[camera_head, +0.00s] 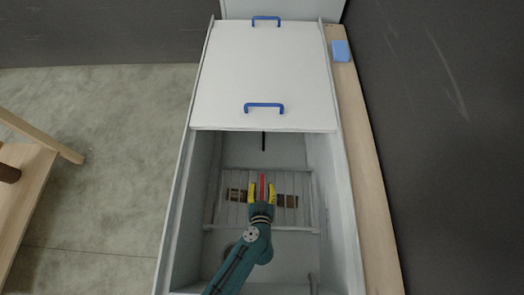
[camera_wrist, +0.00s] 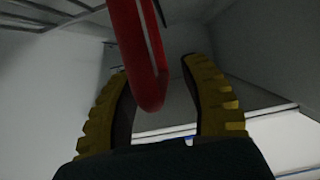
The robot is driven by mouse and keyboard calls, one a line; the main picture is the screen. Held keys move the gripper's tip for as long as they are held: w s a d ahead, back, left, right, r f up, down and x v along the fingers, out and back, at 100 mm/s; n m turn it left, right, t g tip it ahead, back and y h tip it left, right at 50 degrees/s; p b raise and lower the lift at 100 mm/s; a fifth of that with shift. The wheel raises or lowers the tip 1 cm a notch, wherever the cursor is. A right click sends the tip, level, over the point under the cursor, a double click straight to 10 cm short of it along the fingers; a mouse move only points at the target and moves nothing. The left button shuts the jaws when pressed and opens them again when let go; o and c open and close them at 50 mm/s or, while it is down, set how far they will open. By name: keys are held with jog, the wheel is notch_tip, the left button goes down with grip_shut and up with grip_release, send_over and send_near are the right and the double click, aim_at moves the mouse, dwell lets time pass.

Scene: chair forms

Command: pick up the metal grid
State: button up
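The metal grid (camera_head: 232,214) is a pale barred rack low inside the open white box, with brown pieces showing between its bars. My gripper (camera_head: 262,188) is inside the box, over the middle of the grid in the head view. Its two yellow fingers are spread apart. A red bar (camera_head: 263,182) shows between them. In the wrist view my gripper (camera_wrist: 160,100) has the red bar (camera_wrist: 141,50) between its fingers, with a gap on each side. Whether the red bar is joined to the grid cannot be told. Part of the grid is hidden by my arm.
The white box (camera_head: 176,225) has walls close on both sides of my arm. A white lid (camera_head: 262,75) with two blue handles covers its far half. A wooden ledge (camera_head: 375,220) runs along the right, with a blue block (camera_head: 341,51) on it. Wooden furniture (camera_head: 30,175) stands at left.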

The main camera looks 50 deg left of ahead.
grip_shut()
jog(key=shift+w+r, duration=0.1)
jog(key=shift+r, duration=0.05)
